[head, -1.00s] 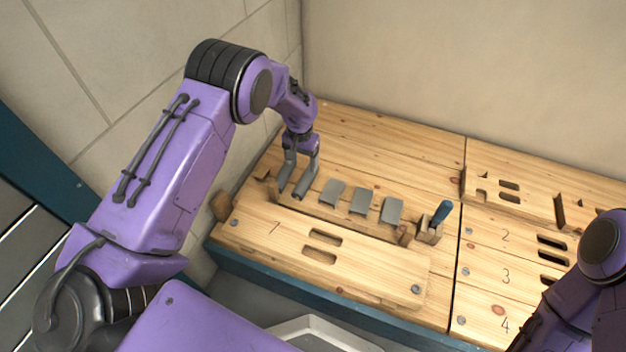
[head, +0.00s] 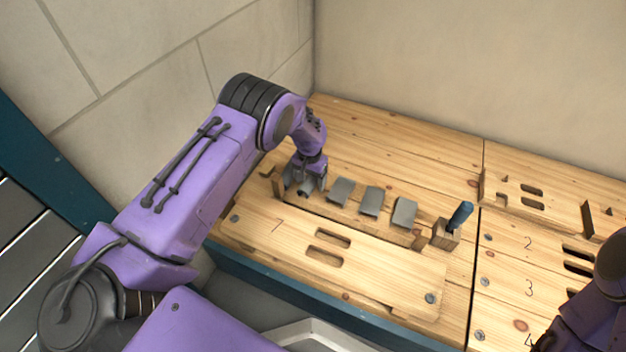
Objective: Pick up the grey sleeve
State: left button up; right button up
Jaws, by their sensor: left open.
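Several grey sleeves lie in a row on the wooden bench. The leftmost grey sleeve (head: 305,190) is partly hidden by my left gripper. The others lie to its right: one next to it (head: 340,191), a middle one (head: 371,200) and one at the right end (head: 404,211). My left gripper (head: 305,186) points down, open, with its fingers low around the leftmost sleeve. Whether the fingers touch it cannot be told. The forearm of my right arm shows at the lower right, but its gripper is out of view.
A wooden board marked 7 (head: 290,236) with two slots lies in front of the row. A blue-handled tool (head: 460,216) stands in a wooden block (head: 445,236) to the right. Numbered slotted panels (head: 515,260) lie farther right. A wall rises behind the bench.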

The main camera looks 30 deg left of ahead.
pick_arm(q)
jog(key=c, duration=0.8)
jog(key=shift+r, duration=0.1)
